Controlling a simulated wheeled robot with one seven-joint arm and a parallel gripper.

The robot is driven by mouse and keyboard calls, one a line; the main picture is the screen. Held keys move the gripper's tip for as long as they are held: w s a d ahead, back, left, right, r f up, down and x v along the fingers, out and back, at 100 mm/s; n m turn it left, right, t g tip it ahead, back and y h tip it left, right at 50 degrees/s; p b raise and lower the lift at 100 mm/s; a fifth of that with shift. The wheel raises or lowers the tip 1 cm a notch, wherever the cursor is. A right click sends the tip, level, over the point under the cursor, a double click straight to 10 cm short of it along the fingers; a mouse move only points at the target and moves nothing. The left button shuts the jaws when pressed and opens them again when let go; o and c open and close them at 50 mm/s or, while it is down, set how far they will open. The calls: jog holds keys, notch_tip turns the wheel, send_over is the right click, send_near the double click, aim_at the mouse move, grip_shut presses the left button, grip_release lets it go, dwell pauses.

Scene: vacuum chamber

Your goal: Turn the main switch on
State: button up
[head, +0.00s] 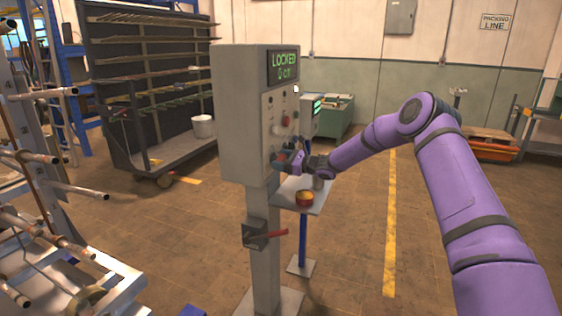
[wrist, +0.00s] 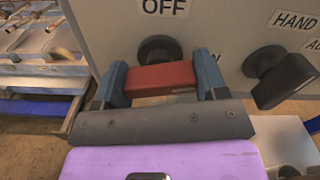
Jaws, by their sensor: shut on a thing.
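The main switch (wrist: 158,78) shows in the wrist view as a red bar handle on a round black base, under a label reading "OFF". The handle lies level across the picture. My gripper (wrist: 163,72) has one blue-grey finger at each end of the red handle and is shut on it. In the head view, my gripper (head: 284,158) is at the front of the grey control cabinet (head: 238,110), low on its panel. My gripper and wrist hide most of the switch there. The cabinet's display (head: 285,66) reads "LOCKED" in green.
A black knob (wrist: 283,77) sits right of the switch under a "HAND" label. Below my gripper, a small table (head: 283,192) carries a red and yellow round object (head: 304,198). A red lever (head: 270,234) juts from the cabinet's post. A metal rack (head: 50,220) stands at left.

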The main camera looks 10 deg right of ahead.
jog(key=shift+d+m, duration=0.1)
jog(key=shift+m, duration=1.2)
jog(key=shift+f, duration=0.1)
jog(key=o, duration=0.9)
jog(key=shift+o, duration=0.2)
jog(key=v, duration=1)
jog(key=shift+s+d, duration=0.25)
jog(key=shift+d, duration=0.05)
